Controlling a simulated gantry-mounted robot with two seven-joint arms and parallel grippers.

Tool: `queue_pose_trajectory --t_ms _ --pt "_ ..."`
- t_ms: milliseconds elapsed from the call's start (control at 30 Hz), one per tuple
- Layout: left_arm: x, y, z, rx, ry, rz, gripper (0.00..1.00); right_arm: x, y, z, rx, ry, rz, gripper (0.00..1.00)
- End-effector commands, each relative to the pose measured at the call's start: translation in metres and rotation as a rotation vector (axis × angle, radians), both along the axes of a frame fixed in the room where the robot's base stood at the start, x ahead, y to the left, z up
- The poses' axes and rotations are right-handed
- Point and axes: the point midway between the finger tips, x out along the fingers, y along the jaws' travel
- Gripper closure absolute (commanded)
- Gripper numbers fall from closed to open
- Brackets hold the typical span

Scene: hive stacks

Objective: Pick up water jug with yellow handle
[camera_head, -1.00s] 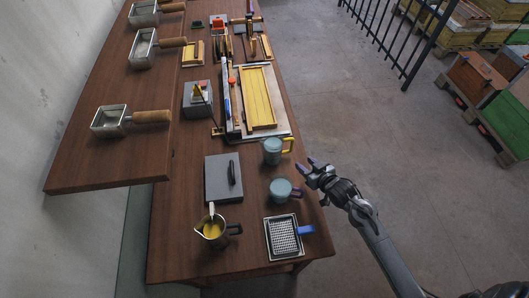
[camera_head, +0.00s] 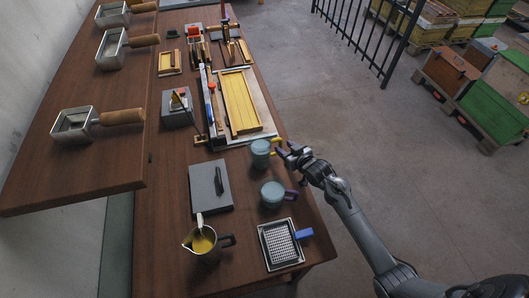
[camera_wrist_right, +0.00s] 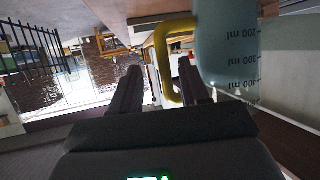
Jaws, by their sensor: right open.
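The water jug with the yellow handle (camera_head: 261,154) stands on the table near its right edge. It is blue-grey, and its yellow handle (camera_head: 276,141) points right. My right gripper (camera_head: 284,152) is open beside the handle, at the table's right edge. In the right wrist view, the yellow handle (camera_wrist_right: 163,62) shows between the two open fingers (camera_wrist_right: 160,88). The jug body (camera_wrist_right: 228,50), with its volume marks, is to the right of the handle there. I cannot tell whether the fingers touch the handle. My left gripper is not in view.
A similar jug with a purple handle (camera_head: 272,194) stands just nearer. A metal tray with a blue handle (camera_head: 281,244), a yellow-filled pitcher (camera_head: 203,243) and a grey slab (camera_head: 210,187) are close by. A framed board (camera_head: 240,101) lies beyond. Right of the table is open floor.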

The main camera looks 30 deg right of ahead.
Motion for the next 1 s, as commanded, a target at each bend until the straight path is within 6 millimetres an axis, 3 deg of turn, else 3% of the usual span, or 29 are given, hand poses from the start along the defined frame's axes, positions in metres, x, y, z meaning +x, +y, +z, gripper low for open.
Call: queue_pose_trajectory --t_ms 400,733,767,1000 --pt "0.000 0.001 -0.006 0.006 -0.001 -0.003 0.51 0.042 0.003 -0.017 0.001 0.000 0.000 0.55" --pt "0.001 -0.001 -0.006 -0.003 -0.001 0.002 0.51 0.047 0.002 -0.019 0.001 0.000 0.000 0.55" --pt "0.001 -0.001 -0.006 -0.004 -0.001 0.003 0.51 0.047 0.002 -0.019 0.001 0.000 0.000 0.56" --pt "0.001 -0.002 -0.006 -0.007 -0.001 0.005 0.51 0.047 0.002 -0.019 0.001 0.000 0.000 0.93"
